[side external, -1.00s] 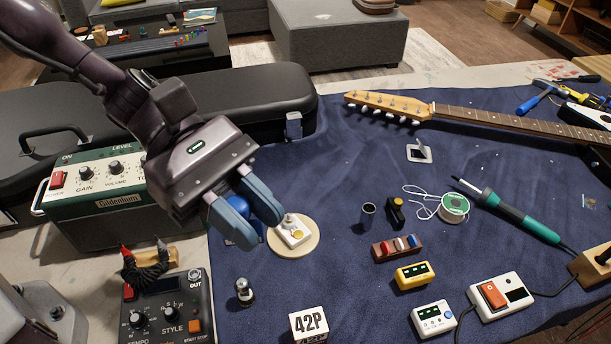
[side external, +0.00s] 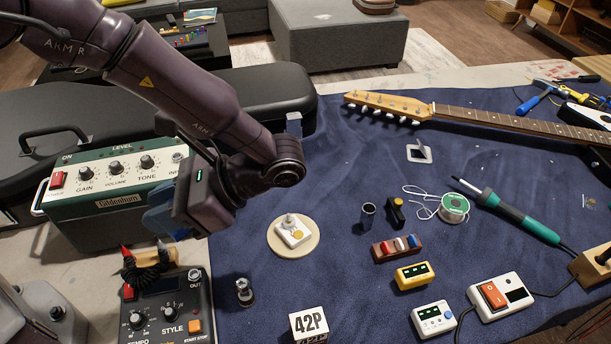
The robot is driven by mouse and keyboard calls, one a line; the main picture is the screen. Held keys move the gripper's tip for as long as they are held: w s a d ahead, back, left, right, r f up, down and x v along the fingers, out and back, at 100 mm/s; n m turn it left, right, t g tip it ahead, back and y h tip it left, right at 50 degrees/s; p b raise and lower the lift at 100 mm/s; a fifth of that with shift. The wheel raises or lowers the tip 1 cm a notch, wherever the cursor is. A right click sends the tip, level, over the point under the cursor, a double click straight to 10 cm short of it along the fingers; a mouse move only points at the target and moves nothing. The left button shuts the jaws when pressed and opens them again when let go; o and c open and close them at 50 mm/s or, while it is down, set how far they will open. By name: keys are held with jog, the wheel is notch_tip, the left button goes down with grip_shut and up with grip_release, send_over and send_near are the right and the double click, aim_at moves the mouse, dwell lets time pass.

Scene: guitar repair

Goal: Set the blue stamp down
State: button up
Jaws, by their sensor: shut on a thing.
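My gripper (side external: 163,218) is at the left, in front of the green amplifier's right part and above the pedal's back edge. It is turned so that its blue fingers point left and are partly hidden behind the hand. It is shut on the blue stamp, whose round blue knob showed between the fingers a second ago. The stamp cannot be made out clearly now. No stamp shows on the blue cloth (side external: 330,215).
A round pale disc (side external: 273,248) with a white switch piece (side external: 291,232) lies right of my gripper. Cloth between disc and guitar neck (side external: 510,120) is mostly clear.

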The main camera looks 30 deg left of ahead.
jog(key=w+r+m+t+h, duration=0.3)
jog(key=w+r+m+t, duration=0.2)
jog(key=w+m+t, duration=0.5)
jog(key=w+r+m+t+h, duration=0.2)
jog(key=w+r+m+t, duration=0.3)
jog(key=w+m+t, duration=0.45)
notch_tip(320, 180, down, 10)
jog(key=s+m+t, duration=0.1)
jog(key=s+m, duration=0.1)
jog(key=shift+h, duration=0.3)
jog(key=w+d+f, duration=0.1)
jog(key=w+f, duration=0.2)
jog(key=w, duration=0.1)
jog(key=w+d+f, duration=0.1)
jog(key=w+f, duration=0.3)
jog(key=w, duration=0.1)
jog(key=w+d+f, duration=0.1)
jog(key=w+f, duration=0.2)
jog(key=w, duration=0.1)
jog(key=shift+w+d+f, duration=0.1)
jog(key=shift+w+f, duration=0.05)
jog(key=shift+f, duration=0.05)
jog(key=shift+w+f+n, duration=0.15)
jog(key=shift+f+n, duration=0.1)
jog(key=shift+f, duration=1.45)
